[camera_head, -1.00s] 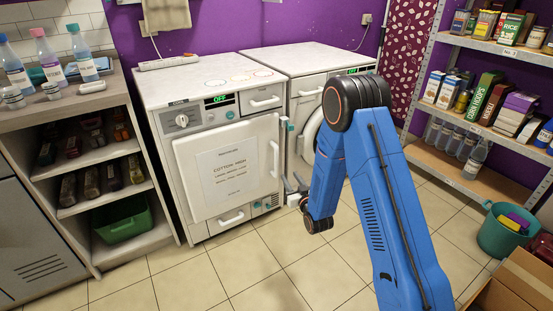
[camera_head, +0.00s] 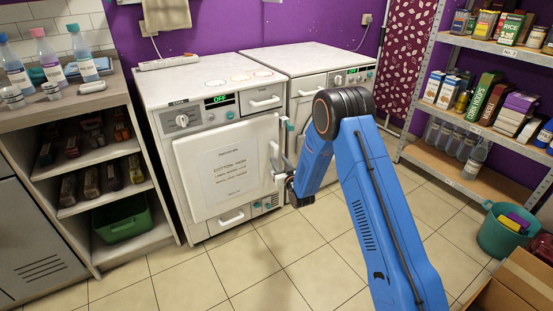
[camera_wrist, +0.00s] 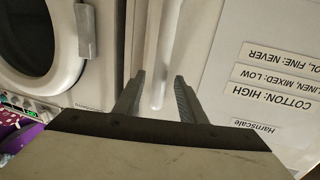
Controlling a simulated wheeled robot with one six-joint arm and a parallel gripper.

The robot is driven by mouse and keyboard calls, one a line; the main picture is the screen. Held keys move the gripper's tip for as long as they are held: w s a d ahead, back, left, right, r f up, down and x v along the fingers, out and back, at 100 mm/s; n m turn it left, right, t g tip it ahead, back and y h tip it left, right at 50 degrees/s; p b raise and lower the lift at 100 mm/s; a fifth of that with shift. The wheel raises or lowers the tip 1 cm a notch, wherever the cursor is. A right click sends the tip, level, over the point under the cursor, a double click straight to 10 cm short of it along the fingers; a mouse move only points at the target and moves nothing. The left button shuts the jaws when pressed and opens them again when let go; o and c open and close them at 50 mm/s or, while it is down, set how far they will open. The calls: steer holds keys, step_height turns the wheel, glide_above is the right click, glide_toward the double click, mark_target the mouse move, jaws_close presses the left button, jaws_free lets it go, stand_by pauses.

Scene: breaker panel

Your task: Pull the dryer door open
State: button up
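The dryer is the left white machine, with a flat white door (camera_head: 188,165) that is closed and bears a drying label (camera_head: 229,171). Its upright bar handle (camera_head: 274,150) is on the door's right edge. In the wrist view, upside down, the handle (camera_wrist: 168,40) runs between my two fingers, and the door's labels (camera_wrist: 265,95) are at the right. My gripper (camera_wrist: 159,76) is open, one finger on each side of the handle, with gaps showing. In the head view my gripper (camera_head: 281,168) is at the handle, partly hidden by my wrist.
A second white machine (camera_head: 304,88) with a round door (camera_wrist: 35,45) stands close on the right. A shelf unit (camera_head: 160,215) stands left of the dryer. Shelving (camera_head: 415,150), a teal bucket (camera_head: 497,238) and a cardboard box (camera_head: 520,280) are at the right. The tiled floor (camera_head: 235,262) in front is clear.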

mark_target(277, 159)
steer(key=shift+x, duration=1.8)
steer(key=shift+c, duration=0.2)
jaws_close()
steer(key=shift+s, duration=0.15)
